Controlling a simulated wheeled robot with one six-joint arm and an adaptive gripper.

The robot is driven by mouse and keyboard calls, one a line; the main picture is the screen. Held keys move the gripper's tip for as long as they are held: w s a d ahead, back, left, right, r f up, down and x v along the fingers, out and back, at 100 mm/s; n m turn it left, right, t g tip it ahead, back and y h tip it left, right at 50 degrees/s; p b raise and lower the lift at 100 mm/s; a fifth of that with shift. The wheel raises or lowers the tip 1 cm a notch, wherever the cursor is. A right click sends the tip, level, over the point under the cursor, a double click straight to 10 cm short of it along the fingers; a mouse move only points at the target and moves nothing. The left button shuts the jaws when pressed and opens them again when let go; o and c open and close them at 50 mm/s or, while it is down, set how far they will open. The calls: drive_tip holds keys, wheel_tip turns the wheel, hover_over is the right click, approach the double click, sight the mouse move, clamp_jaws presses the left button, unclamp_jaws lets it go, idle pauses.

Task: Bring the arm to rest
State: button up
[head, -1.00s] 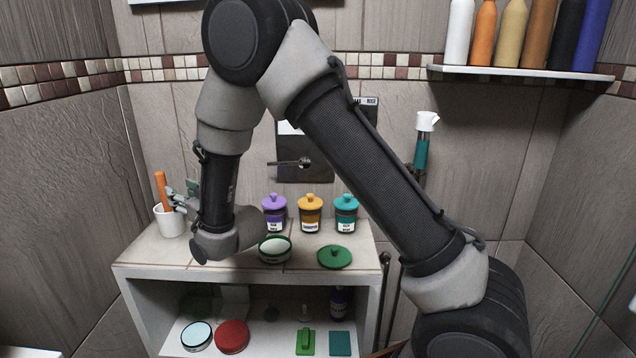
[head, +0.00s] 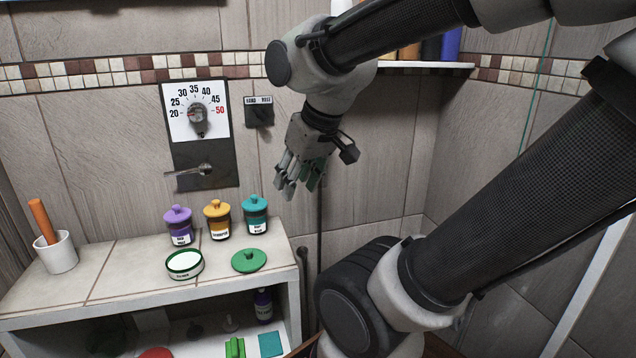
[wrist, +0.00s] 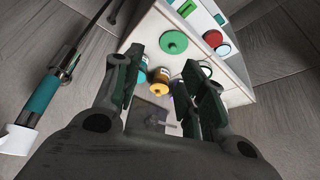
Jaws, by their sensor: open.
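My gripper (head: 300,180) hangs in the air in front of the back wall, fingers pointing down, to the right of the shelf unit and above its top. It is apart from everything. In the wrist view my gripper (wrist: 165,88) has its two fingers spread with nothing held between them. My arm spans the upper right of the head view, bent at the elbow.
The shelf unit's top (head: 112,270) bears purple (head: 178,224), yellow (head: 217,217) and teal (head: 255,213) lidded jars, an open jar (head: 184,264), a green lid (head: 249,260) and a white cup (head: 58,253). A dial (head: 198,112) and lever (head: 200,170) are on the wall.

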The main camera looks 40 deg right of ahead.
drive_tip(key=shift+g, duration=0.5)
drive_tip(key=s, duration=0.2)
drive_tip(key=s+d, duration=0.1)
drive_tip(key=s, duration=0.1)
drive_tip(key=shift+s+d+f, duration=0.15)
drive_tip(key=shift+s+f, duration=0.05)
drive_tip(key=shift+s, duration=0.2)
drive_tip(key=shift+r, duration=0.5)
